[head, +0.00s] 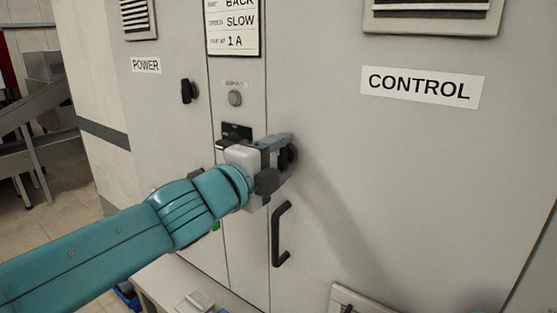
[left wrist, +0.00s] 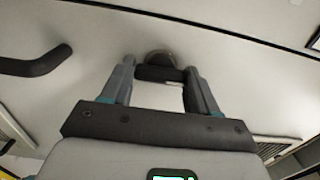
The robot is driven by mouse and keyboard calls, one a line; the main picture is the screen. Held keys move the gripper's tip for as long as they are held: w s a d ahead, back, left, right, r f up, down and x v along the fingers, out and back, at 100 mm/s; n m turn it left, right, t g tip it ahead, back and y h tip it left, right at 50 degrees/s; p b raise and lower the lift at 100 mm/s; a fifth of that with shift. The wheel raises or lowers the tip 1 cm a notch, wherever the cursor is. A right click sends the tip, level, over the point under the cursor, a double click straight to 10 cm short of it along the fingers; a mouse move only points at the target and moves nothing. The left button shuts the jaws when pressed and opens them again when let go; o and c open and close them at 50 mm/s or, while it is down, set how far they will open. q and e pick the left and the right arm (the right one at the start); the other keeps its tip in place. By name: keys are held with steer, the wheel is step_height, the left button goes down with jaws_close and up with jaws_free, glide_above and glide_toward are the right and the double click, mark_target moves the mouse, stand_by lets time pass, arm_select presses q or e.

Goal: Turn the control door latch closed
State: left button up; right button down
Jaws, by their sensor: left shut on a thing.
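The control door (head: 400,190) is a large pale grey cabinet panel under a "CONTROL" label (head: 422,87). Its latch (head: 291,155) is a black knob near the door's left edge, partly hidden by my left gripper. My left gripper (head: 283,153) is at the door face and shut on the latch. In the left wrist view the latch (left wrist: 158,73) shows as a dark bar lying across between the two fingers, with a round base behind it. The door looks flush with the cabinet. My right gripper is not in view.
A black pull handle (head: 281,233) sits just below the latch. To the left is the "POWER" door with its black latch (head: 188,91). A vent (head: 430,14) is above.

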arm_select(q)
steer(key=shift+s+d+f, duration=0.1)
steer(key=shift+d+f, duration=0.05)
steer(key=shift+d, duration=0.05)
steer(key=o, duration=0.9)
steer(key=shift+o, duration=0.8)
steer(key=shift+s+r, duration=0.25)
steer(key=shift+s, duration=0.25)
steer(key=shift+w+a+f, duration=0.1)
steer(key=shift+w+f, duration=0.05)
steer(key=shift+w, duration=0.25)
steer(key=shift+a, duration=0.2)
steer(key=p+v, duration=0.1)
steer(key=v, duration=1.5)
steer(key=shift+s+d, duration=0.2)
steer(key=shift+s, duration=0.15)
